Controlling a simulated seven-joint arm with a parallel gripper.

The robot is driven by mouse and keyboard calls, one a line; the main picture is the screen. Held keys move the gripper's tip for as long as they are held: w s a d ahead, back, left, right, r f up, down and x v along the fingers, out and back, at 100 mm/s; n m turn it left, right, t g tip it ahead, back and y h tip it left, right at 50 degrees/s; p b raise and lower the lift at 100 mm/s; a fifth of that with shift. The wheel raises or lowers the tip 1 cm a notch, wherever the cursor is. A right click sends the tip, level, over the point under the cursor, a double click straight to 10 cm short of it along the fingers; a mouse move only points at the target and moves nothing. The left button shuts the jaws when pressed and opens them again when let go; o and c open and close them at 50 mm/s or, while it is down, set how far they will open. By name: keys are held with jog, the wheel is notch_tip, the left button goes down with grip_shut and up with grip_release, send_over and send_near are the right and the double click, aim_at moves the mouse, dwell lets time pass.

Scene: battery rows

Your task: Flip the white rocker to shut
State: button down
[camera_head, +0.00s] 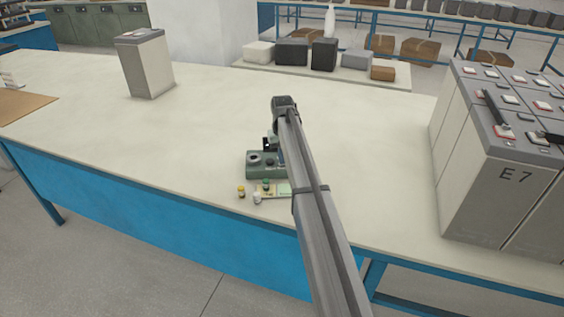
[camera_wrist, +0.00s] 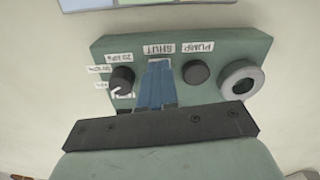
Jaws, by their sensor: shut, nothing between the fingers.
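A green control box (camera_head: 265,171) stands on the bench near its front edge, partly behind my arm. In the wrist view the box (camera_wrist: 112,45) fills the middle, with its labels upside down, including SHUT (camera_wrist: 161,48) and PUMP. My gripper (camera_wrist: 158,68) is shut and empty, its blue fingers together over the middle of the box, just below the SHUT label. The white rocker is mostly hidden behind the fingers. A small pale patch shows at their tips. I cannot tell which way the rocker is tilted, or whether the fingers touch it.
The box also has a black dial (camera_wrist: 122,80), a black knob (camera_wrist: 197,72) and a grey ring port (camera_wrist: 240,79). Small bottles (camera_head: 241,191) stand in front of it. Grey battery cells (camera_head: 490,190) stand at right, one cell (camera_head: 147,65) at back left. The bench's left middle is clear.

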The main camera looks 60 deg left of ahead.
jog(key=shift+r, duration=3.45)
